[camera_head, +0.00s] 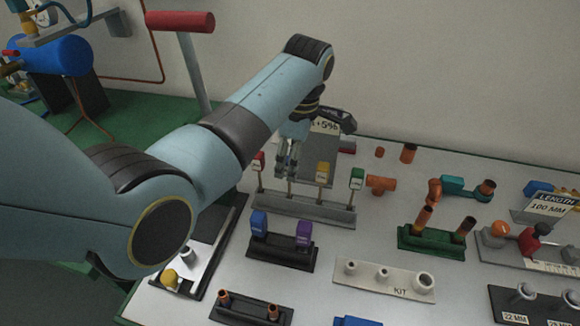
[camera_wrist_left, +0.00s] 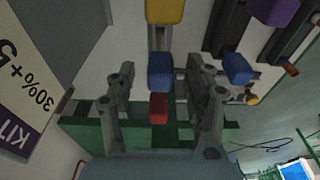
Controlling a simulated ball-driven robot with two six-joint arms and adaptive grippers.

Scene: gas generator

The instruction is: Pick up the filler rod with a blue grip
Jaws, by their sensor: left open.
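My left gripper (camera_head: 288,168) is open above the grey rack (camera_head: 320,212) at the rack's left half. In the left wrist view a blue grip (camera_wrist_left: 160,72) appears between its two fingers, with a gap on each side. In the head view the gripper hides this grip, though a thin rod shows below the fingers. In the same rack stand rods with a red grip (camera_head: 258,161), a yellow grip (camera_head: 322,172) and a green grip (camera_head: 357,178). My right gripper is not in view.
A dark holder (camera_head: 284,254) in front carries another blue-topped piece (camera_head: 259,223) and a purple-topped one (camera_head: 303,234). A light KIT block (camera_head: 385,284) and a green holder (camera_head: 431,243) stand to the right. A sign stands behind the gripper.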

